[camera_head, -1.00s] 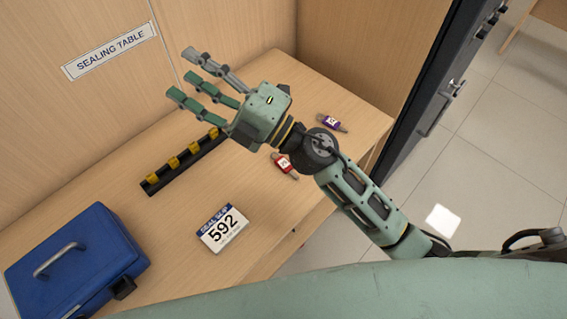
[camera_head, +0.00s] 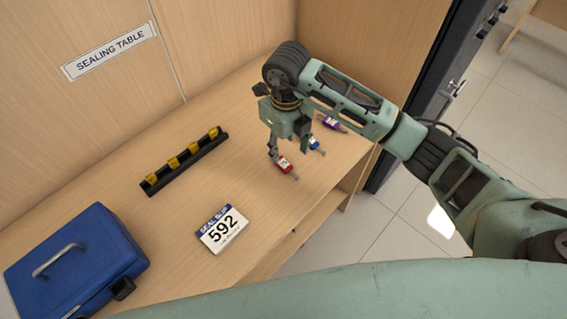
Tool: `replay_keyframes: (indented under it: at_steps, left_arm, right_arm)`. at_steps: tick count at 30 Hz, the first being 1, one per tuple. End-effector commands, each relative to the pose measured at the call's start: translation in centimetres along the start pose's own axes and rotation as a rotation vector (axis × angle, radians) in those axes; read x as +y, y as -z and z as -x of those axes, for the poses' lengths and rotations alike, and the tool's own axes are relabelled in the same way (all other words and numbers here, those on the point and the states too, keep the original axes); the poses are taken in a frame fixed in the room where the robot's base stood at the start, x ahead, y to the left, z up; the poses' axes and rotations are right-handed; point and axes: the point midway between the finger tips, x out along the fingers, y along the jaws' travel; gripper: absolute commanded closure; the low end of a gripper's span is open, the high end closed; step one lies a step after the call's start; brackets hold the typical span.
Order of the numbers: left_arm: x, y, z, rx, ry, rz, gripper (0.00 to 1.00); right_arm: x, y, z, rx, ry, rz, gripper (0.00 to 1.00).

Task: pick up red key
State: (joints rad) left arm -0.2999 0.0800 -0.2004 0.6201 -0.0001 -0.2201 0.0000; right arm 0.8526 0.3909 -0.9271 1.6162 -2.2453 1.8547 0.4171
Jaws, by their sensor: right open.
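The red key (camera_head: 285,165) lies on the wooden sealing table, toward its right side, with its metal shaft pointing to the lower right. My right gripper (camera_head: 287,150) points down just behind and above it. Its fingers are open, one near the red tag's left end and one near the blue key. I cannot tell whether a finger touches the red tag. The blue key (camera_head: 316,146) lies close on the right, and the purple key (camera_head: 332,123) lies farther back, partly hidden by my right arm. My left gripper is not in view.
A black rack with yellow clips (camera_head: 185,162) lies left of the keys. A white seal slip reading 592 (camera_head: 221,230) lies in front. A blue case (camera_head: 75,262) stands at the left. The wooden table (camera_head: 170,225) is bare between them. A dark door edge is at the right.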

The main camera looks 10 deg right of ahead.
Motion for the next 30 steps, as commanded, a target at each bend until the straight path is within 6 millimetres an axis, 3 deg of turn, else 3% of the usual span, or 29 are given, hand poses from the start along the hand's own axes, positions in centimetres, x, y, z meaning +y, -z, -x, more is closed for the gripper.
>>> replay_keyframes:
  at_steps: [16,25,30]
  left_arm:
    - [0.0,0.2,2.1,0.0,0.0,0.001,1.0]
    - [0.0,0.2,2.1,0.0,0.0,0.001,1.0]
    - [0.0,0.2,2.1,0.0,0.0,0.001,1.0]
  right_arm:
    - [0.0,-0.8,-6.8,0.002,-0.005,0.001,0.53]
    - [0.0,-0.8,-7.5,0.0,-0.004,0.002,0.53]
    - [0.0,-0.8,-7.4,0.0,-0.004,0.002,0.68]
